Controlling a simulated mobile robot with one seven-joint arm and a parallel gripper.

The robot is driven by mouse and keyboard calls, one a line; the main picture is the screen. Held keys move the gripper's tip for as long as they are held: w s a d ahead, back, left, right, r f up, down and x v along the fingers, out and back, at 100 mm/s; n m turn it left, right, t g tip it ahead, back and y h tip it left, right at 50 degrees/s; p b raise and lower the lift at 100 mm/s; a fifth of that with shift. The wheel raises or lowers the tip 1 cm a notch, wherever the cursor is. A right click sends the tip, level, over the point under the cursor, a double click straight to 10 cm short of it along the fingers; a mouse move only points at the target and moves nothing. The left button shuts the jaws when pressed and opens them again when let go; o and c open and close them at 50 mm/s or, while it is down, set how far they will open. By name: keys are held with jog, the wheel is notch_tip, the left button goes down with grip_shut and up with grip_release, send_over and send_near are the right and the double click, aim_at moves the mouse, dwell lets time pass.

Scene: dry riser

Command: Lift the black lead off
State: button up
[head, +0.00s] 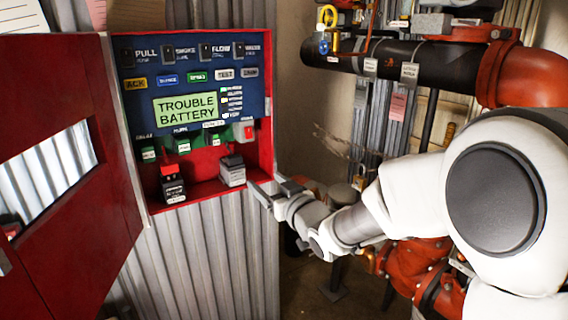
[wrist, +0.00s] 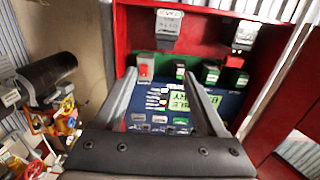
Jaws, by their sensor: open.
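The black lead (head: 232,160) shows as a dark cap on top of the right grey battery (head: 233,175), on the floor of the red cabinet. In the wrist view, which is upside down, the battery (wrist: 168,24) is at the top, with the dark lead (wrist: 165,44) at its lower end; its details are too small to tell. My gripper (head: 268,190) is open and empty, just right of the cabinet's lower right edge, apart from the lead. In the wrist view the two fingers of my gripper (wrist: 160,78) point toward the panel and batteries.
A second battery (head: 173,190) with a red lead (head: 169,171) stands at left in the cabinet (head: 268,85). The panel display (head: 186,108) reads TROUBLE BATTERY. The red door (head: 70,190) hangs open at left. Pipes (head: 400,65) fill the right side.

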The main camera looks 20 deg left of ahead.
aim_at(236, 160)
jog(key=shift+y, duration=0.4)
jog(key=x, duration=1.2)
jog(key=f+x, duration=0.1)
jog(key=x, duration=0.5)
jog(key=shift+s+a, duration=0.25)
jog(key=shift+a, duration=0.05)
grip_shut()
